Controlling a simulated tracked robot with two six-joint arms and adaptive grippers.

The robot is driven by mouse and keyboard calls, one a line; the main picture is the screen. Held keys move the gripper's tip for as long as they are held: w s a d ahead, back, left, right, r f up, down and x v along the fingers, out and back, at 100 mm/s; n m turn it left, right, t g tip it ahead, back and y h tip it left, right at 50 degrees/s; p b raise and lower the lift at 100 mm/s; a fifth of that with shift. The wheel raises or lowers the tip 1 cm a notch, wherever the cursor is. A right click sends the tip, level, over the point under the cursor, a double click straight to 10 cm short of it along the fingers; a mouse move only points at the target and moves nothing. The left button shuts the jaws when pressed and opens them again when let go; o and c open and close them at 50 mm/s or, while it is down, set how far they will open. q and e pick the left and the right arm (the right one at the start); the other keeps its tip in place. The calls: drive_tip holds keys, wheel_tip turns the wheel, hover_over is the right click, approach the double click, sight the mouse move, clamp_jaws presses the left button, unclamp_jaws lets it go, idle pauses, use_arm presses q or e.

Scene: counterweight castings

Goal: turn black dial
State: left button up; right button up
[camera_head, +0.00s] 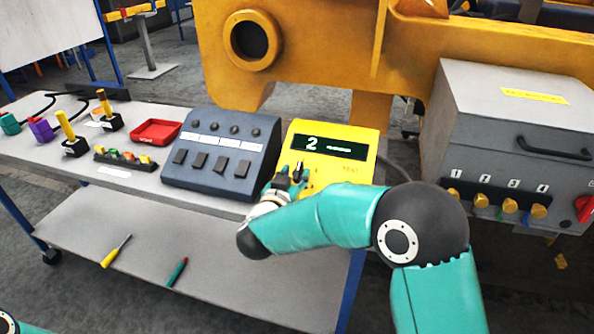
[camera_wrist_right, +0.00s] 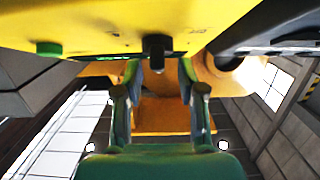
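The yellow tester (camera_head: 350,138) stands on the bench with a lit display reading 2. In the right wrist view its yellow body (camera_wrist_right: 90,25) fills the top. The black dial (camera_wrist_right: 157,46) sticks out of its face there. In the head view my right gripper covers the dial's area, and I cannot make the dial out clearly. My right gripper (camera_head: 292,178) is at the tester's lower left. In the wrist view its two fingers (camera_wrist_right: 159,68) are apart, with the dial near the gap between their tips. I cannot tell whether they touch it. My left gripper is out of view.
A dark switch box (camera_head: 222,148) stands close left of the tester. A red tray (camera_head: 156,132) and small tools lie farther left. A grey cabinet (camera_head: 515,105) with yellow knobs and a red switch is at the right. A green button (camera_wrist_right: 48,48) shows on the tester.

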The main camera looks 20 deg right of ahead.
drive_tip(key=v, duration=0.9)
